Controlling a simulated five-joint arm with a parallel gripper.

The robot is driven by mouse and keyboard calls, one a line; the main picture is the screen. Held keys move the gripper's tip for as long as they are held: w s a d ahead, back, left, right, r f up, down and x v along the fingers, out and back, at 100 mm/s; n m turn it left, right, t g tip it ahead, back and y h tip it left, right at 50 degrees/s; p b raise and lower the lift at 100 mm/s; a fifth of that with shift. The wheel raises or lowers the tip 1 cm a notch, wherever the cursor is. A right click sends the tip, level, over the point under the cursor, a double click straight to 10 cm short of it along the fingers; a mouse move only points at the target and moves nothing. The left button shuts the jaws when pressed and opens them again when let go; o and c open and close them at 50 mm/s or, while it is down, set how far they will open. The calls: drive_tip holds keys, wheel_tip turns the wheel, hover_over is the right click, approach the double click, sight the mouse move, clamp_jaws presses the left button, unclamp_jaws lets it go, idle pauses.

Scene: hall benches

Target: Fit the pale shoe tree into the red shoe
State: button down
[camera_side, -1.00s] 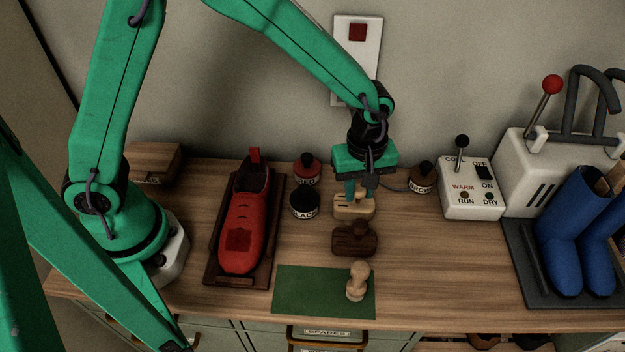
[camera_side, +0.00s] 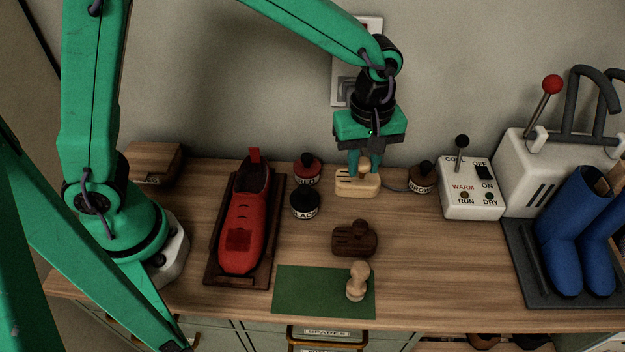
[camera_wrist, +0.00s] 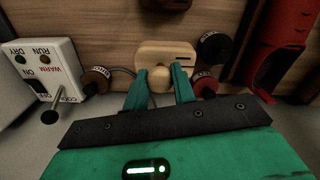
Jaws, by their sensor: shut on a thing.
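The pale shoe tree (camera_side: 357,183) is a light wooden block with a round knob and a dark slot. My gripper (camera_side: 364,166) is shut on its knob, one finger on each side. In the side view the block appears to hang a little above the bench. The wrist view shows the pale shoe tree (camera_wrist: 165,58) between the fingertips of my gripper (camera_wrist: 160,88). The red shoe (camera_side: 244,215) lies on a dark wooden tray (camera_side: 274,230) to the left, its opening toward the wall. The wrist view shows part of the red shoe (camera_wrist: 285,45) at the right.
A dark brown shoe tree (camera_side: 354,239) sits in front of the pale one. Red (camera_side: 307,168), black (camera_side: 305,203) and brown (camera_side: 423,177) polish jars stand nearby. A brush-like wooden peg (camera_side: 357,281) stands on a green mat (camera_side: 310,290). A switch box (camera_side: 470,190) and blue boots (camera_side: 572,240) are right.

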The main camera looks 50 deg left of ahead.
drive_tip(key=shift+r, duration=1.35)
drive_tip(key=shift+w+d+r+m, duration=0.15)
drive_tip(key=shift+d+r+m, duration=0.15)
drive_tip(key=shift+r, duration=0.1)
drive_tip(key=w+d+r+m, duration=0.1)
drive_tip(key=d+r+m, duration=0.2)
drive_tip(key=r+m, duration=0.35)
drive_tip(key=d+r+m, duration=0.3)
drive_tip(key=d+r, duration=0.1)
drive_tip(key=r, duration=0.5)
drive_tip(key=s+d+r+m, duration=0.1)
drive_tip(key=s+r+m, duration=0.2)
drive_tip(key=r+m, duration=0.2)
drive_tip(key=s+d+r+m, duration=0.1)
drive_tip(key=s+r+m, duration=0.2)
drive_tip(key=r, duration=0.6)
drive_tip(key=shift+r+m, duration=0.4)
drive_tip(key=shift+m, duration=0.55)
